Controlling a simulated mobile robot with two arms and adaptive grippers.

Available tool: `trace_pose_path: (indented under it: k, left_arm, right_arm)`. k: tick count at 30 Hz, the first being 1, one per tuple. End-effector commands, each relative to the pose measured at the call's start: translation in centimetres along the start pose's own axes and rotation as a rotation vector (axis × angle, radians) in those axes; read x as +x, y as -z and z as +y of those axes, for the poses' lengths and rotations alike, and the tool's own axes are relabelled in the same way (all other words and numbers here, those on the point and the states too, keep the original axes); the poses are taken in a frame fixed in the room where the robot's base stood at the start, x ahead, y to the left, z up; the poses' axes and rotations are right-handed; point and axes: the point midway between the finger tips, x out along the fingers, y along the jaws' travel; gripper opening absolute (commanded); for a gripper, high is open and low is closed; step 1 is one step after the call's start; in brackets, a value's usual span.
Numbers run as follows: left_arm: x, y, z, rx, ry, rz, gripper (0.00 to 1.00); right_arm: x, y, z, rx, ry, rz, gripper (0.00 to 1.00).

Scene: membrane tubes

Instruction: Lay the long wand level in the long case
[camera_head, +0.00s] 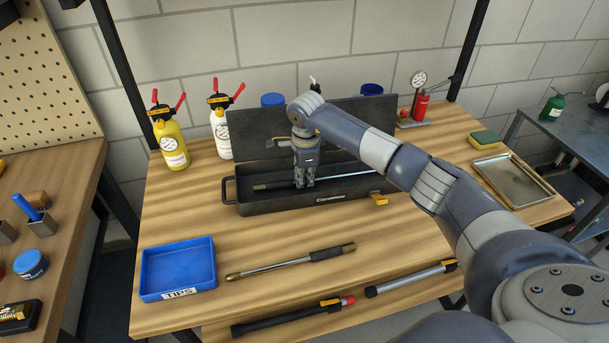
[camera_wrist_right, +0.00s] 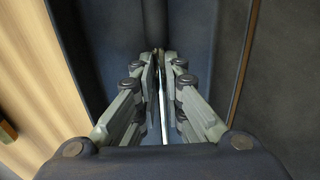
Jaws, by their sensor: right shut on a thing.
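The long dark case (camera_head: 240,208) stands open at the back middle of the table, its lid (camera_head: 355,118) raised behind it. A long wand with a dark left end and a thin silver shaft (camera_head: 345,176) lies lengthwise within the case, looking about level. My right gripper (camera_head: 303,182) points down into the case and is shut on the wand near its middle. In the right wrist view the fingers (camera_wrist_right: 160,75) close around the thin bright shaft (camera_wrist_right: 165,108). I cannot tell whether the wand touches the case floor. My left gripper is not in view.
A blue tips tray (camera_head: 178,268) stands front left. A brass-ended wand (camera_head: 290,262) lies in front of the case. A black wand (camera_head: 285,318) and a grey one (camera_head: 408,280) lie along the front. Yellow (camera_head: 170,140) and white (camera_head: 219,135) bottles stand back left; a metal tray (camera_head: 512,180) is right.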

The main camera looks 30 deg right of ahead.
Motion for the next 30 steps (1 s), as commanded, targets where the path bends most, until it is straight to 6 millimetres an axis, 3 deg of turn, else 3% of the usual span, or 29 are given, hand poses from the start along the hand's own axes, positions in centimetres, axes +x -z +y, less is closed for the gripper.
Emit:
trace_pose_path:
  k: [6, 7, 9, 10, 22, 30]
  left_arm:
    - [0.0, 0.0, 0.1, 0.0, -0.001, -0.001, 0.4]
    - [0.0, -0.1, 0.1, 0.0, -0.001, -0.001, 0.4]
    - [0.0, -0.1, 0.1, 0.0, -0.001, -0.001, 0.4]
    - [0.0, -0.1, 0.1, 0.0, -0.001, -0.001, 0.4]
    - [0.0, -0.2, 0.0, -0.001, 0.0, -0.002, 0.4]
    - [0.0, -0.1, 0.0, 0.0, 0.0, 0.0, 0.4]
  right_arm:
    - [-0.1, 0.0, -0.1, 0.0, 0.001, 0.0, 0.0]
    - [-0.1, 0.0, 0.0, 0.0, 0.001, 0.0, 0.14]
    - [-0.1, 0.0, 0.0, 0.0, 0.001, 0.0, 0.3]
    - [-0.1, 0.0, 0.0, 0.0, 0.001, 0.0, 0.33]
    - [-0.6, 0.0, -0.1, 0.0, 0.001, 0.001, 0.33]
    - [-5.5, 0.0, -0.2, -0.001, 0.005, -0.001, 0.33]
